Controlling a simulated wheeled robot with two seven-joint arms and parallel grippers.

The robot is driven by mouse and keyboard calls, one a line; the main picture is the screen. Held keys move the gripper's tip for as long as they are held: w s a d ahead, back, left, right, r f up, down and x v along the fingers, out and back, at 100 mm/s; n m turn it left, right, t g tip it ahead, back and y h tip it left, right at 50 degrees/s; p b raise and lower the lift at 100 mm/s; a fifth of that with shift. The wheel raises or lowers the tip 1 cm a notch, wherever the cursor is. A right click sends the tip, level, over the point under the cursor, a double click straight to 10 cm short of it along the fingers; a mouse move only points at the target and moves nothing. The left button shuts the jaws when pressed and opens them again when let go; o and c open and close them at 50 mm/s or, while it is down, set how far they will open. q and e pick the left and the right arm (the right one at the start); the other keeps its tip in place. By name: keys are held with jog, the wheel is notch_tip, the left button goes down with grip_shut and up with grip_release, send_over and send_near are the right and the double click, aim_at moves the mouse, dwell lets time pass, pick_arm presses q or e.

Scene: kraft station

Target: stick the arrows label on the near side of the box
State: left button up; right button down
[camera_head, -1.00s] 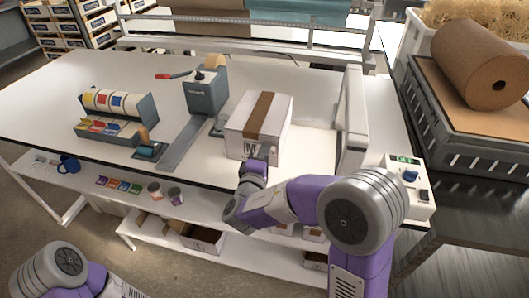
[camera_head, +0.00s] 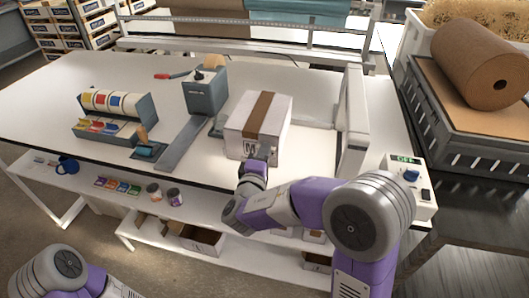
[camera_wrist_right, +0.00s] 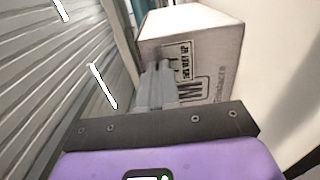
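The box (camera_head: 240,118) is a white carton with a brown tape strip along its top, standing on the white table near its front edge. It also shows in the right wrist view (camera_wrist_right: 222,45). Dark bordered print with a bold black mark (camera_wrist_right: 192,92) shows on its near side; I cannot tell which part is the arrows label. My right gripper (camera_wrist_right: 158,72) has its fingers close together, with the tips at or very near this side. They partly hide the marks. In the head view my right gripper (camera_head: 253,163) is just in front of the box. My left gripper is out of view.
A grey dispenser (camera_head: 204,92) and a label rack (camera_head: 120,105) stand left of the box. A white upright frame (camera_head: 352,120) stands to its right. A control box (camera_head: 408,190) and a brown roll (camera_head: 480,65) are further right. A shelf with small goods runs below the table.

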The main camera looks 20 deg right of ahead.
jog(key=shift+w+d, duration=0.25)
jog(key=shift+w, duration=0.1)
dwell(0.3)
jog(key=c, duration=1.3)
grip_release()
jog(key=shift+s+a+f+b, duration=0.1)
jog(key=shift+s+a+b, duration=0.3)
jog(key=shift+s+b, duration=0.15)
jog(key=shift+b+v, duration=0.7)
jog(key=shift+v, duration=0.9)
